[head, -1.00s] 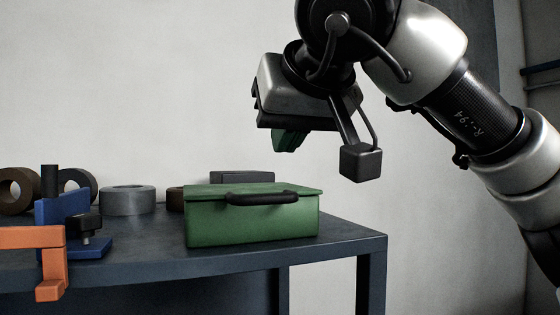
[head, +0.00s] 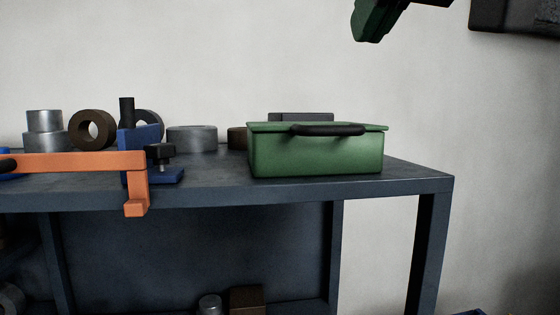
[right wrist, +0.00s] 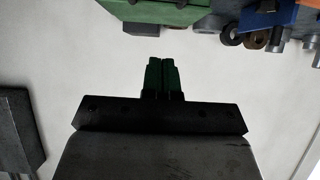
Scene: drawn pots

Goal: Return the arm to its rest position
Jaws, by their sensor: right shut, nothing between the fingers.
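My right gripper (head: 378,18) shows at the top edge of the head view, above and to the right of the green box, with only its green fingers and a little of its dark body in frame. In the right wrist view its two green fingers (right wrist: 161,76) are together with nothing between them. It is clear of the table and touches nothing. Most of my right arm is out of the head view. My left gripper is not in view.
A green box (head: 315,155) with a black handle stands on the dark table (head: 400,181). An orange clamp (head: 80,163), a blue tool (head: 139,140) and several rolls (head: 192,139) stand to its left.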

